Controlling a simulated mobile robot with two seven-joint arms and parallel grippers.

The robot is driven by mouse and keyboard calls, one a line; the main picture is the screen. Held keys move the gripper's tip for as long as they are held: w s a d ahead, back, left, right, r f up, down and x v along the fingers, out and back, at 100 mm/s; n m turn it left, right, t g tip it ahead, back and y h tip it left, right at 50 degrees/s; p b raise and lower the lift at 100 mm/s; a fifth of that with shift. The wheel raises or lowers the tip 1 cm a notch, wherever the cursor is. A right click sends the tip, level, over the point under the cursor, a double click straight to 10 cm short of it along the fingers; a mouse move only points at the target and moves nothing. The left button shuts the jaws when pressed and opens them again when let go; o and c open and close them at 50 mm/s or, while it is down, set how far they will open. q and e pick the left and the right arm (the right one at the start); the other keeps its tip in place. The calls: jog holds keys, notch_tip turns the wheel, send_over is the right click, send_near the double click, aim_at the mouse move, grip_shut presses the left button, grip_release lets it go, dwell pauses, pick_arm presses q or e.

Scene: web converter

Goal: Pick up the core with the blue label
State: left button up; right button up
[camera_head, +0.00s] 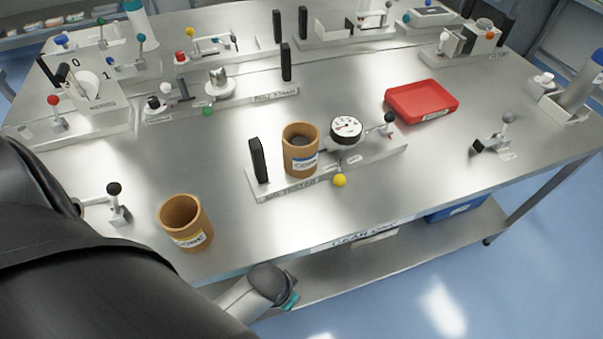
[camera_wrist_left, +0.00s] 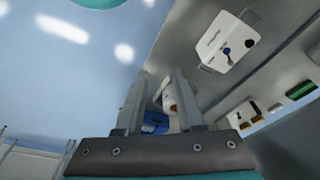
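The core with the blue label (camera_head: 301,140) is a brown hollow cylinder. In the head view it stands upright on a grey fixture (camera_head: 374,152) near the middle of the table, between a black upright and a round dial gauge (camera_head: 346,130). A second brown core (camera_head: 180,212) with a yellow-edged label stands upright near the front left edge. My right gripper is not in view.
A red tray (camera_head: 422,100) lies right of the fixture. A yellow ball (camera_head: 340,181) is at the fixture's front. A small lever device (camera_head: 116,204) stands behind the yellow-labelled core. More fixtures line the back. The steel table (camera_head: 440,165) is bare at front right.

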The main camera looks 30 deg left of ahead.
pick_arm(q)
jog(key=w+r+p, duration=0.3)
jog(key=r, duration=1.4)
jog(key=w+d+r+n+h, duration=0.1)
jog(key=w+r+n, duration=0.3)
jog(key=w, duration=0.7)
jog(key=w+a+r+n+g, duration=0.1)
jog(key=w+a+r+n, duration=0.2)
jog(key=a+r, duration=0.3)
jog(key=w+a+r+n+g+y+p, duration=0.1)
jog(key=w+a+r+n, duration=0.25)
jog(key=r, duration=0.35)
jog(key=w+a+r+n+g, duration=0.1)
jog(key=w+a+r+n, duration=0.1)
jog(key=a+r, duration=0.4)
send_near(284, 135)
notch_tip(284, 135, down, 2)
jog(key=s+d, duration=0.2)
jog(key=f, duration=0.4)
jog(key=shift+s+a+f, duration=0.1)
jog(key=shift+s, duration=0.15)
jog(key=shift+f, duration=0.55)
grip_shut()
